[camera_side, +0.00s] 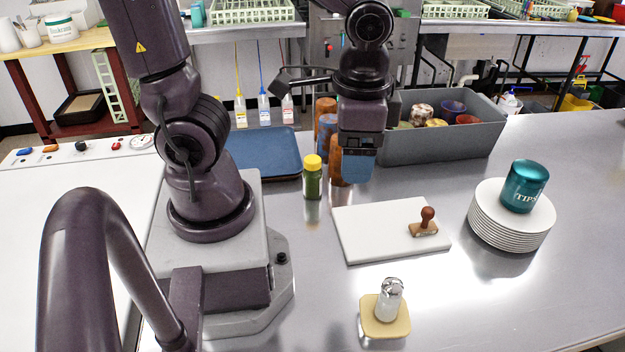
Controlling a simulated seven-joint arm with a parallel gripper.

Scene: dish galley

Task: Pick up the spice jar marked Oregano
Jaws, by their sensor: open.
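A small spice jar (313,182) with a yellow lid and green contents stands upright on the steel counter, just left of my gripper. No name can be read on it from here. My gripper (358,168) points down with its blue fingertips low over the counter, behind the white board and to the right of the jar. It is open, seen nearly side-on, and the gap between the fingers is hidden. It appears apart from the jar, and nothing shows held in it.
Brown and blue cups (327,128) stand close behind the jar and gripper. A grey bin (445,146) holds more cups. A blue tray (262,152) lies left. A white board (375,235) bears a stamp (426,222). Stacked plates (506,238) carry a teal tips jar (525,186). A shaker (389,300) stands in front.

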